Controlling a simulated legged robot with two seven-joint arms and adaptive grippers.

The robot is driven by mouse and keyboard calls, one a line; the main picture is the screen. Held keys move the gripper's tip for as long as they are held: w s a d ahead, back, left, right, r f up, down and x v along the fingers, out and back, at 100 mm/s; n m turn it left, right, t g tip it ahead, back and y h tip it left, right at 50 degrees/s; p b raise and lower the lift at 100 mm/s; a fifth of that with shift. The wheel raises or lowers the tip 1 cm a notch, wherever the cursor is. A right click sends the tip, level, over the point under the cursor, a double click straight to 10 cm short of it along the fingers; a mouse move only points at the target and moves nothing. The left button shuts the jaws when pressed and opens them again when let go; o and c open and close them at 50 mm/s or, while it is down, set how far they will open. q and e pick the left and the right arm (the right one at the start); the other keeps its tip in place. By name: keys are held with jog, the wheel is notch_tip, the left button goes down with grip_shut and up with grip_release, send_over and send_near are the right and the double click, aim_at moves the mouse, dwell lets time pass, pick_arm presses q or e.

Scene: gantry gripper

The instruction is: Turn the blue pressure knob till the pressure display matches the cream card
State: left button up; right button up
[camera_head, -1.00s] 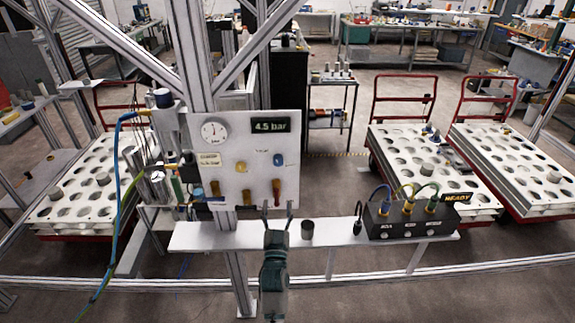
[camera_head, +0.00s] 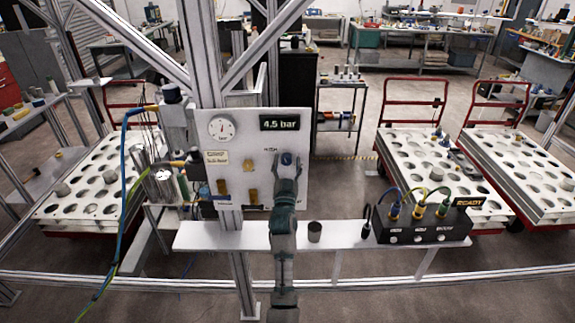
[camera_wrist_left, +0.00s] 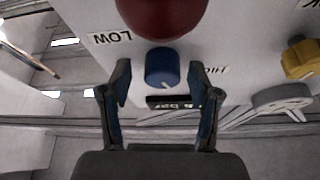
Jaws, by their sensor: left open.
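The blue pressure knob (camera_head: 286,158) is on the white panel (camera_head: 237,132), under the pressure display (camera_head: 281,123), which reads 4.5 bar. The cream card (camera_head: 215,157) is on the panel under the round gauge; its text is too small to read. My left gripper (camera_head: 287,166) is open at the blue knob. In the left wrist view the blue knob (camera_wrist_left: 162,66) with a white pointer mark sits between the open fingers of the left gripper (camera_wrist_left: 158,78), with gaps visible on both sides. My right gripper is not in view.
A big red part (camera_wrist_left: 160,12) is close to the knob in the wrist view, by a LOW label. Yellow handles (camera_head: 251,195) are lower on the panel. The shelf (camera_head: 343,236) holds a dark cup (camera_head: 315,232) and a black box (camera_head: 408,229) marked READY.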

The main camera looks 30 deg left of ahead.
pick_arm(q)
jog(key=shift+a, duration=0.15)
jog(key=c, duration=1.1)
jog(key=shift+c, duration=0.3)
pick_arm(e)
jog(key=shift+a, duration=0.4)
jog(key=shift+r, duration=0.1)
pick_arm(q)
jog(key=shift+r+m+h+p, duration=0.1)
jog(key=shift+m+h+p, duration=0.85)
jog(key=shift+m, duration=0.45)
jog(key=m+h+p, duration=0.1)
jog(key=m+p, duration=0.2)
jog(key=m, duration=0.1)
jog(key=m+h+p, duration=0.2)
jog(key=m+p, duration=0.1)
jog(key=shift+s+r+m+p, duration=0.1)
jog(key=shift+m+p, duration=0.2)
jog(key=shift+m, duration=0.1)
jog(key=shift+m+h+p, duration=0.55)
jog(key=shift+m+p, duration=0.5)
jog(key=shift+m, duration=0.15)
jog(key=shift+f, duration=0.25)
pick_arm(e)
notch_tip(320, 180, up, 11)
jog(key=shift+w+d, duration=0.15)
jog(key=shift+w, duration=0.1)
pick_arm(q)
jog(key=shift+m, duration=0.3)
